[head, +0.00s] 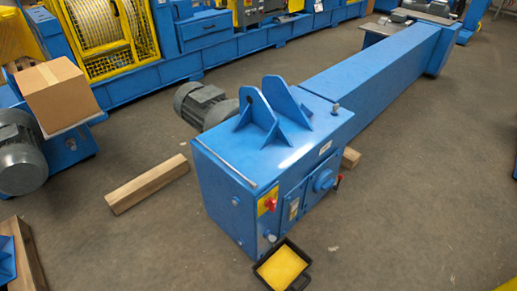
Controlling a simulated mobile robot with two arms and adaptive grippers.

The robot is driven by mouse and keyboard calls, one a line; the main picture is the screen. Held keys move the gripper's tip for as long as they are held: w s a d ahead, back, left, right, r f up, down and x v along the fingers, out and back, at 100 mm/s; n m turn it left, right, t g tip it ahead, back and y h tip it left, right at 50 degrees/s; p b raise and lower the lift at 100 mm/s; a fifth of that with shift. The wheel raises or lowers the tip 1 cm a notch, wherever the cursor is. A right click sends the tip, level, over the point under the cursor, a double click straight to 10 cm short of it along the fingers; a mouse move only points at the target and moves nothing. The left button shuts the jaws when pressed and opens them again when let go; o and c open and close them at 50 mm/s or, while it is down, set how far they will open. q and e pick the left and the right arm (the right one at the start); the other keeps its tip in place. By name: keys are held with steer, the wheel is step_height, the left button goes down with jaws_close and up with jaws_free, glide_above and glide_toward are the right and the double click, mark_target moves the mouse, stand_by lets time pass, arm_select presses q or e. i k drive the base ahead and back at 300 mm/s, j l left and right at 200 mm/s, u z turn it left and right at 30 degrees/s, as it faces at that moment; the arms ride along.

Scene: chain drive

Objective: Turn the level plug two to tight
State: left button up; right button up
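A blue gear housing (215,180) stands on the floor in the middle of the head view, with a long blue beam (375,75) running to the back right. Small round plug-like fittings show on its near end: one low by the corner (271,238) and one higher on the left (235,201). Another fitting (336,108) stands on top. I cannot tell which is level plug two, or how tight any is. A red knob (270,203) on a yellow plate and a red-handled lever (338,181) sit on the housing. Neither of my grippers is in view.
A black pan with yellow contents (302,284) lies on the floor against the housing's near corner. A wooden beam (147,184) lies left of it. A cardboard box (57,93) and a grey motor (20,150) are at left. The floor at right is clear.

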mark_target(273, 238)
steer(key=u, duration=0.55)
steer(key=l+u, duration=0.4)
steer(key=l, duration=0.3)
steer(key=l+u, duration=0.45)
steer(key=l, duration=0.25)
steer(key=k+l+u, duration=0.1)
steer(key=l+u, duration=0.3)
steer(key=l, duration=0.25)
